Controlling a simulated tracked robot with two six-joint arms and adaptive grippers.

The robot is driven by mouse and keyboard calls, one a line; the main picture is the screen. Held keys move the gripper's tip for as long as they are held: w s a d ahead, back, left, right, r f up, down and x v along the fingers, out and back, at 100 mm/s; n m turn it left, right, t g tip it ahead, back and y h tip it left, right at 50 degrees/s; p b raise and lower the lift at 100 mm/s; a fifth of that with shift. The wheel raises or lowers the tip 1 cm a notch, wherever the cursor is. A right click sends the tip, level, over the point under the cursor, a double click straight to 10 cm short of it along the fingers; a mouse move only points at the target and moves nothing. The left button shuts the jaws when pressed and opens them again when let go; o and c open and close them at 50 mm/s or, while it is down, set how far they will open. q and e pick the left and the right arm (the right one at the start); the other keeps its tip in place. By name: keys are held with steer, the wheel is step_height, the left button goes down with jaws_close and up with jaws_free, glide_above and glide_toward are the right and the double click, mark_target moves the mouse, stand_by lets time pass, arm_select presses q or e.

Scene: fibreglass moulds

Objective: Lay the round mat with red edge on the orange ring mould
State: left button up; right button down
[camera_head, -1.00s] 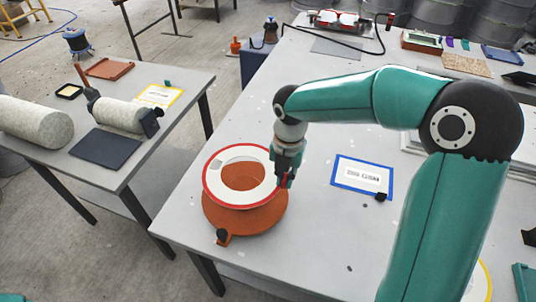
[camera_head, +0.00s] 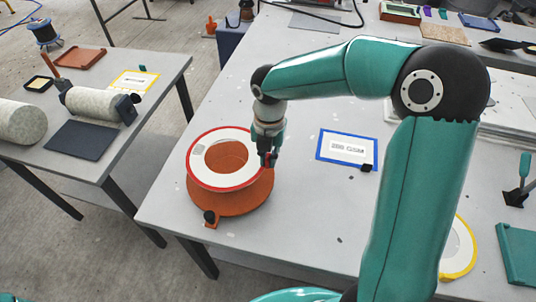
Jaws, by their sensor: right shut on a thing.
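The round white mat with red edge (camera_head: 203,172) is ring-shaped, with a grey patch at its upper left. It sits over the orange ring mould (camera_head: 232,205) near the table's front left corner, shifted slightly toward the back of it. The mould's orange shows through the mat's centre hole and below its front edge. My right gripper (camera_head: 268,162) points down and is shut on the mat's right rim. I cannot tell whether the mat touches the mould all round. My left gripper is not in view.
A blue-edged card (camera_head: 347,150) lies right of the mould on the grey table (camera_head: 300,220). A yellow-edged round mat (camera_head: 458,250) lies at the front right. A second table (camera_head: 110,168) with rolls stands left, across a gap.

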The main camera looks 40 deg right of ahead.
mark_target(268, 182)
steer(key=shift+f+b, duration=2.3)
steer(key=shift+f, duration=1.25)
steer(key=shift+f+b, duration=0.4)
steer(key=shift+f, duration=0.15)
steer(key=shift+f, duration=0.25)
steer(key=c, duration=1.1)
jaws_free()
steer(key=shift+c, duration=0.2)
step_height(268, 182, up, 11)
steer(key=shift+r, duration=0.45)
